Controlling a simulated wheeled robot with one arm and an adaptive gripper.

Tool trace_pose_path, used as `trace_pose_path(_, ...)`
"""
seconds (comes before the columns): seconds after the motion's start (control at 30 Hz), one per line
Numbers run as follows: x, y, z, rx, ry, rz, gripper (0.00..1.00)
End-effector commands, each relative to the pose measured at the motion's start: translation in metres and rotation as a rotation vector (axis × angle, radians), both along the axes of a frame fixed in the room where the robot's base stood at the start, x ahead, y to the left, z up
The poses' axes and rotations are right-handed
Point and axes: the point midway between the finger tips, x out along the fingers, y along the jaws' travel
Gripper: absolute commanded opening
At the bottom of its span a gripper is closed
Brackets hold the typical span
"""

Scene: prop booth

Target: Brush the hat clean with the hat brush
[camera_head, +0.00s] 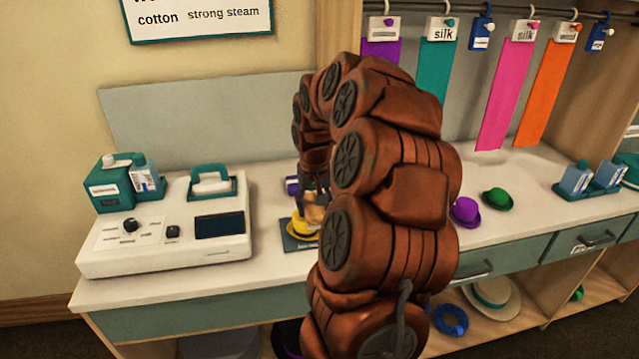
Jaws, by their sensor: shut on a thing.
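A small yellow hat (301,229) sits on a dark teal pad (290,245) on the counter, left of my arm. My gripper (313,201) points down just above and beside the hat. It is shut on a small tan-brown thing, which looks like the hat brush (315,214). I cannot tell whether the brush touches the hat. My large brown arm hides the right side of the hat and pad and part of the gripper.
A white control console (165,240) with a teal-handled iron (211,182) stands left. A purple item (291,186) is behind the hat. Purple (465,211) and green (497,198) hats sit right of my arm. Teal bottles (592,178) stand far right. Coloured cloths hang above.

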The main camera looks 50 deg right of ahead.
Motion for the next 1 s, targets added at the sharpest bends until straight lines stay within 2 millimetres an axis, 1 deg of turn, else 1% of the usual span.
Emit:
trace_pose_path(0.03, 0.001, -0.001, 0.017, -0.004, -0.007, -0.001, 0.19)
trace_pose_path(0.17, -0.001, -0.001, 0.026, 0.0, -0.003, -0.005, 0.19)
trace_pose_path(0.6, 0.001, 0.001, 0.066, -0.002, -0.004, 0.002, 0.19)
trace_pose_path(0.77, 0.002, 0.002, 0.074, -0.001, -0.004, 0.004, 0.19)
trace_pose_path(1.0, 0.002, 0.002, 0.074, -0.001, -0.003, 0.004, 0.19)
